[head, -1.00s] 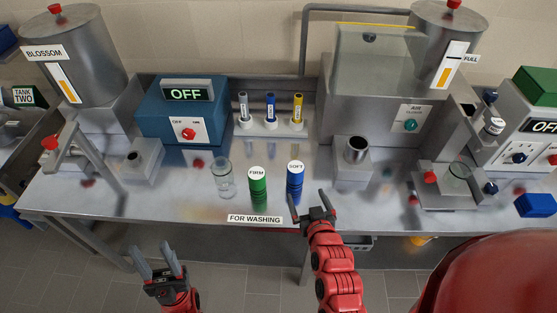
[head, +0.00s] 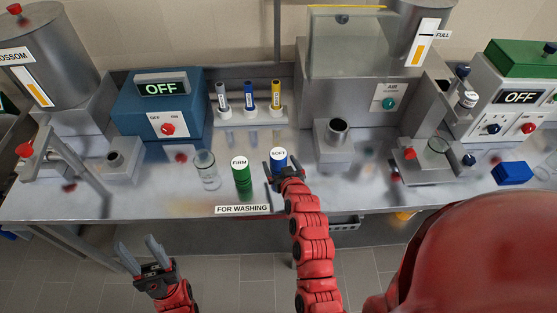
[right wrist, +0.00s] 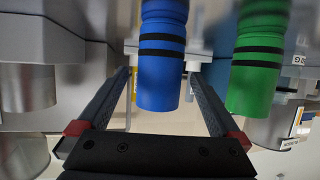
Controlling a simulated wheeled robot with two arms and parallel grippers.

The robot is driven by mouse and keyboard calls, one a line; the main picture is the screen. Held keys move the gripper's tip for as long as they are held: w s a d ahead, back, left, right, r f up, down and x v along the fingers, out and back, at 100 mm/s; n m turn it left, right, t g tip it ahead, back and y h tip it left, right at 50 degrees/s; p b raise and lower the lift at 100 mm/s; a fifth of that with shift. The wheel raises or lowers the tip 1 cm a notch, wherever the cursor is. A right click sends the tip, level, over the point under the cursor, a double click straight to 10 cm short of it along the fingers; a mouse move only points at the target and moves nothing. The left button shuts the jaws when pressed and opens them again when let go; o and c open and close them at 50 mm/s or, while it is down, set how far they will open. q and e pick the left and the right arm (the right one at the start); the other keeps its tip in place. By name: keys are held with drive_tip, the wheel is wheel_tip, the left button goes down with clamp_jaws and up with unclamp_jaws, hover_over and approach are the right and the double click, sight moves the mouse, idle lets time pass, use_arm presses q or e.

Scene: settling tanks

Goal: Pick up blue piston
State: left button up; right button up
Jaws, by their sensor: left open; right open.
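The blue piston (head: 278,158) is an upright blue cylinder with a white top marked SOFT, standing on the metal bench. In the right wrist view the blue piston (right wrist: 162,60) shows two black bands and lies between the fingers, with a gap on each side. My right gripper (head: 281,170) is open around it, and its fingers partly hide it in the head view. The right gripper also fills the lower part of the right wrist view (right wrist: 160,80). My left gripper (head: 138,244) is open and empty, in front of the bench at lower left.
A green cylinder marked FIRM (head: 241,174) stands close to the left of the blue one, with a clear glass (head: 207,170) beyond it. A white rack (head: 250,118) with grey, blue and yellow tubes stands behind. A metal block with a cup (head: 337,145) stands to the right.

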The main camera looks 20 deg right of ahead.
drive_tip(key=shift+p+x, duration=1.55)
drive_tip(key=shift+x, duration=0.45)
drive_tip(key=shift+w+f, duration=0.1)
drive_tip(key=shift+w, duration=0.6)
drive_tip(key=shift+c, duration=0.3)
clamp_jaws()
